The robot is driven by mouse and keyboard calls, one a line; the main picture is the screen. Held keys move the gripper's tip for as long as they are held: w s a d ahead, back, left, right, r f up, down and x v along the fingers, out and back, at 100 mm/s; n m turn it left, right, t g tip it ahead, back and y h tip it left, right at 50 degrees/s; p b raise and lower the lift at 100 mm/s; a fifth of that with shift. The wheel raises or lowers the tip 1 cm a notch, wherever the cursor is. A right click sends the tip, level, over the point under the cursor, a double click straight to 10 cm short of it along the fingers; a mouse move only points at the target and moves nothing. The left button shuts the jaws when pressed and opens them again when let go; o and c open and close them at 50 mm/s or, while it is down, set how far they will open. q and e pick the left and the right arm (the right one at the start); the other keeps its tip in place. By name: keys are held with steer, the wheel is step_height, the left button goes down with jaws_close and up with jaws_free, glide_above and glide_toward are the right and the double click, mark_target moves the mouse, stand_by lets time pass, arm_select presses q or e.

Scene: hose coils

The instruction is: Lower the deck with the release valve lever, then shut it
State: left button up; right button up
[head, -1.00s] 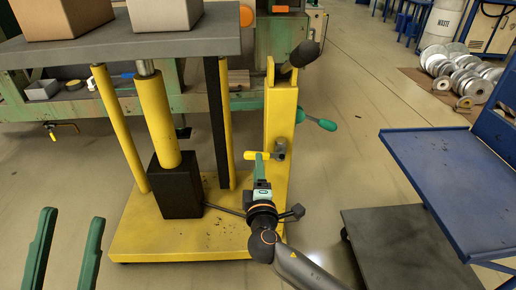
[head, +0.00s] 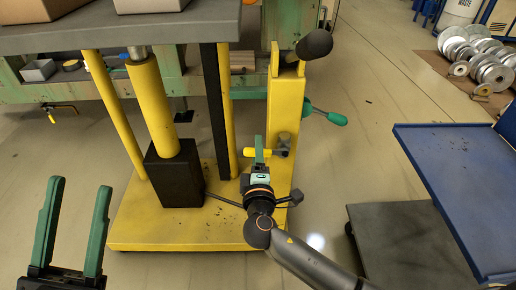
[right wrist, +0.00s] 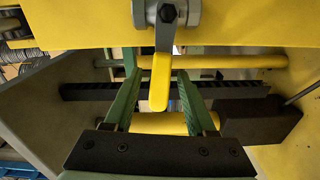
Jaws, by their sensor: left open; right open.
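The release valve (head: 282,146) sits on the yellow post of the lift; its yellow lever (head: 250,152) points left in the head view. In the right wrist view the lever (right wrist: 160,80) extends from the metal valve body (right wrist: 168,12). My right gripper (head: 259,146) is open, with the lever between its green fingers (right wrist: 159,74); the lever looks clear of both. One finger hides part of the lever in the head view. The grey deck (head: 110,35) is raised above the yellow base (head: 190,236), over a yellow cylinder (head: 153,105). My left gripper (head: 79,186) is open and empty, in front of the base's left side.
Boxes (head: 150,5) stand on the deck. A green-gripped handle (head: 335,118) and a black-knobbed one (head: 314,44) stick out from the post. Floor between post and table is clear.

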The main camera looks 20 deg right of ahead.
jaws_close()
stand_by(0.4)
stand_by(1.0)
